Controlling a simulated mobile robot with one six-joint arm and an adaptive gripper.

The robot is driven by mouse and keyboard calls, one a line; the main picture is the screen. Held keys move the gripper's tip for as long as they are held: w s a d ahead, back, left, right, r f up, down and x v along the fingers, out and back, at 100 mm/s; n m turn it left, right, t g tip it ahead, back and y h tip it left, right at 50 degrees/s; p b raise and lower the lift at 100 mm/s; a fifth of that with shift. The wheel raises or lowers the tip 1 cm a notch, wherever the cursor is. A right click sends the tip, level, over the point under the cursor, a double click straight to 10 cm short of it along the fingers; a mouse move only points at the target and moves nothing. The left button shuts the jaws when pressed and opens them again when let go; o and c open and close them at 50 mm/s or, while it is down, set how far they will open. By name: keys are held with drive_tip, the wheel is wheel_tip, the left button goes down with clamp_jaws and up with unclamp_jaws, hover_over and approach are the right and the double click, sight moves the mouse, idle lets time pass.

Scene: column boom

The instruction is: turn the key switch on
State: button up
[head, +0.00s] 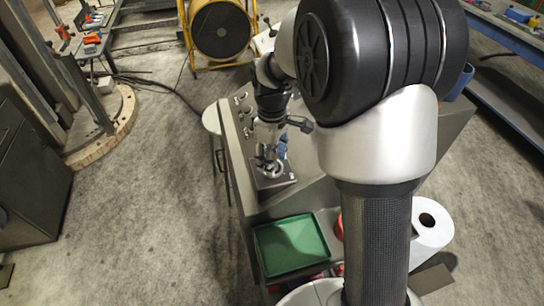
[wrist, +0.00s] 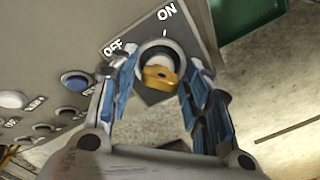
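The key switch (wrist: 160,52) is a round collar on a dark plate of the grey panel, with a yellow key (wrist: 160,77) in it. White OFF and ON labels stand on the plate beside the collar, OFF to its left and ON above it. My gripper (wrist: 165,75) is open, with one blue-padded finger on each side of the key and gaps between pads and key. In the head view my gripper (head: 268,161) is low over the switch plate (head: 273,178) at the console's near end, and it hides the key.
The console (wrist: 205,28) carries a blue button (wrist: 75,80) and other buttons left of the switch. A green tray (head: 290,245) sits below the console's near end, with a white roll (head: 432,232) to its right. The floor left of the console is clear.

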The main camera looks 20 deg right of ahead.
drive_tip(key=c, duration=0.8)
drive_tip(key=shift+m, duration=0.3)
drive_tip(key=shift+r+m+p, duration=0.15)
drive_tip(key=shift+m+p, duration=1)
drive_tip(key=shift+m, duration=0.05)
drive_tip(key=m+p, duration=0.2)
drive_tip(key=m, duration=0.2)
drive_tip(key=shift+m, duration=0.3)
drive_tip(key=m+p, duration=0.2)
drive_tip(key=m, duration=0.2)
drive_tip(key=shift+m, duration=0.3)
drive_tip(key=shift+m+p, duration=0.6)
drive_tip(key=shift+m, duration=1.2)
